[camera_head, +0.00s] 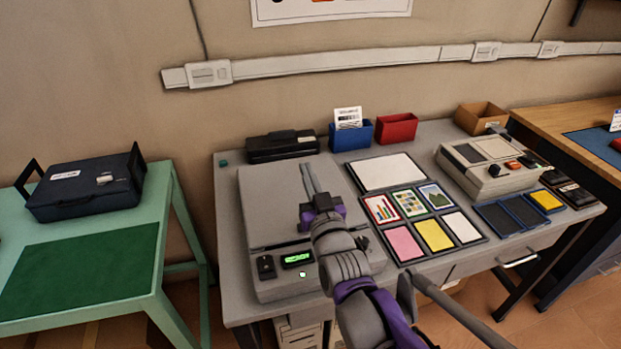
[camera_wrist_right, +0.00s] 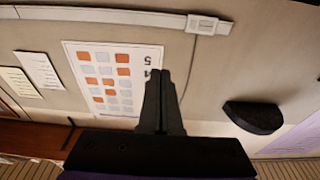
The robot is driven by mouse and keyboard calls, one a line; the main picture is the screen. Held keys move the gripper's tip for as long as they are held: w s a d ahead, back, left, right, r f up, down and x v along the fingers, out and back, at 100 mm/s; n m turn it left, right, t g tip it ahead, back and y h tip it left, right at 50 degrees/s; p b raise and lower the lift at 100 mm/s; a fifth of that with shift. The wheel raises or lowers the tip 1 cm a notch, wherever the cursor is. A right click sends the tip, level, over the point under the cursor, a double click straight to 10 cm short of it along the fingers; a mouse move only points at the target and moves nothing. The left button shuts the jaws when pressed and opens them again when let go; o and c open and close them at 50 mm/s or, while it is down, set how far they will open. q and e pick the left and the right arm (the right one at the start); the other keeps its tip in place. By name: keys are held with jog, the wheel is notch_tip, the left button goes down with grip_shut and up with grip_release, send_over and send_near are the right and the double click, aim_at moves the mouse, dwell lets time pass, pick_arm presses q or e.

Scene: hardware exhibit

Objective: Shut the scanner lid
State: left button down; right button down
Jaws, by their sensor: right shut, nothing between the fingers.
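The grey flatbed scanner (camera_head: 278,284) stands at the left end of the grey table, with a small lit green display and buttons on its front. Its broad grey lid (camera_head: 268,205) appears to lie flat over the body; I cannot tell whether a thin gap is left at the front edge. My right gripper (camera_head: 308,178) is over the lid, its fingers together, pointing to the back wall, with nothing between them. My arm hides the lid's right part. In the right wrist view the shut fingers (camera_wrist_right: 162,85) show against the wall. My left gripper is not in view.
A black device (camera_head: 282,146) sits behind the scanner, with blue (camera_head: 351,135) and red (camera_head: 397,128) holders beside it. A framed card tray (camera_head: 388,171) is right of the scanner, then a beige machine (camera_head: 490,165). A green table (camera_head: 80,265) stands left, across a gap.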

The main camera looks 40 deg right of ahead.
jog(key=s+a+f, duration=0.4)
jog(key=s, duration=0.3)
jog(key=shift+f, duration=0.15)
